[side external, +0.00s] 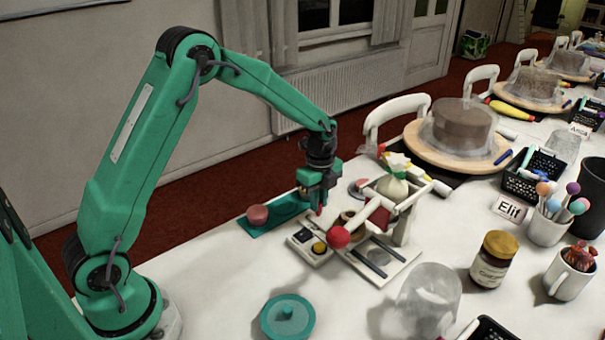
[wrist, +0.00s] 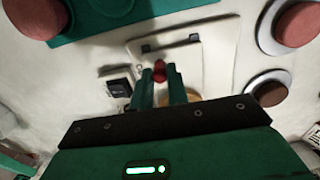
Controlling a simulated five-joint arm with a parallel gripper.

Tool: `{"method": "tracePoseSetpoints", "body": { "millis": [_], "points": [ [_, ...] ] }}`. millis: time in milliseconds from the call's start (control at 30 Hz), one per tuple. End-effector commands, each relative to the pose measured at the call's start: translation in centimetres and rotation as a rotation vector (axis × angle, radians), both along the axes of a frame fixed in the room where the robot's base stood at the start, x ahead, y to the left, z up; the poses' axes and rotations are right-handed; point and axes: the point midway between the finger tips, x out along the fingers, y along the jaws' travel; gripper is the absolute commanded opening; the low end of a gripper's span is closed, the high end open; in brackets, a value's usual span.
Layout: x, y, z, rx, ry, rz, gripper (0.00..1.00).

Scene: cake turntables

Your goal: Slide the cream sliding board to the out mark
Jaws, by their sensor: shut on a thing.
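My fingers and wrist hide the near part of the board. In the side view my gripper (side external: 319,208) points down, low over the table beside the teal board. The cream board is hard to tell from the white table there. I cannot make out the out mark in either view.
A teal board (side external: 270,223) with a pink puck (side external: 257,213) lies just left of my gripper. A cream box (side external: 309,250) with black and yellow parts is in front.

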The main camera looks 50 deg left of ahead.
Motion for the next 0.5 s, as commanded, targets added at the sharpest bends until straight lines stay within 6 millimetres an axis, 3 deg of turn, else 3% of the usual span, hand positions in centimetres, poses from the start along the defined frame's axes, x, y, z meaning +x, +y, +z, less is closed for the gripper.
{"method": "tracePoseSetpoints", "body": {
  "millis": [500],
  "points": [
    [0.2, 2.1, 0.2, 0.0, -0.006, 0.002, 0.02]
  ]
}}
